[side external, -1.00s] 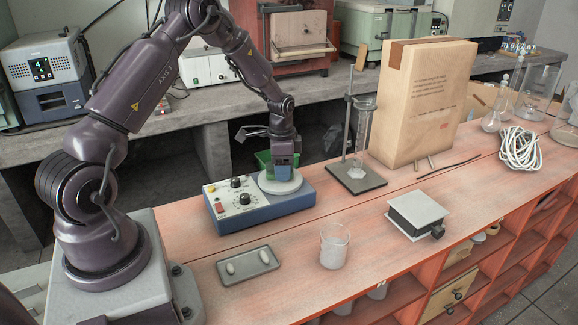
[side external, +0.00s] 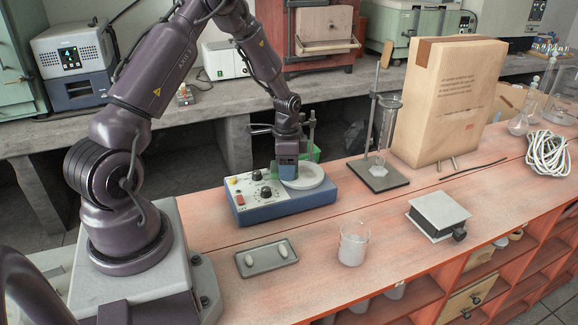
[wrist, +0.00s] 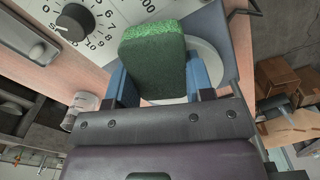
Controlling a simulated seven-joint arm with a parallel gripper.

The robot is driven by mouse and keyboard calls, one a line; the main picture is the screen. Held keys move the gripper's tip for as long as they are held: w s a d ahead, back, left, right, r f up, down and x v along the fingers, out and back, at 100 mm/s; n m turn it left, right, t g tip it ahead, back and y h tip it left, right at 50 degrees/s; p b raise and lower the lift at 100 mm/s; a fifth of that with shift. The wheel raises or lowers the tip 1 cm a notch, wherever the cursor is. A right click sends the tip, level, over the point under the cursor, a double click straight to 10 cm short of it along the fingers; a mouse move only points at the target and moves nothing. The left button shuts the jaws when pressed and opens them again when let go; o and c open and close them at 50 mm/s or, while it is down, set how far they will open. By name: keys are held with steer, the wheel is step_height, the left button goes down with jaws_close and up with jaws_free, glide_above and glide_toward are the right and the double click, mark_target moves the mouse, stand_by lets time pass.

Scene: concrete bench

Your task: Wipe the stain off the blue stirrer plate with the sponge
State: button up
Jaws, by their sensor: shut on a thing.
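The blue stirrer plate (side external: 265,213) stands on the bench with dials on its left and a pale round top (side external: 315,179) on its right. It also shows in the wrist view (wrist: 222,25), with its dial panel at upper left. My gripper (side external: 287,174) is low over the left part of the round top, beside the dials. In the wrist view my gripper (wrist: 160,85) has its blue fingers shut on the green sponge (wrist: 152,65). The sponge covers part of the round top. I cannot make out a stain, and contact under the sponge is hidden.
A grey tray (side external: 266,258) with two white pieces and a beaker (side external: 353,246) stand in front. A stand with a glass cylinder (side external: 386,125) and a large paper bag (side external: 450,100) are behind right. A lab jack (side external: 438,216) is at right. Bare bench lies between them.

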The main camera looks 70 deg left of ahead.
steer(key=shift+w+r, duration=0.15)
steer(key=shift+r, duration=2.95)
steer(key=shift+r, duration=0.1)
steer(key=shift+r, duration=1.35)
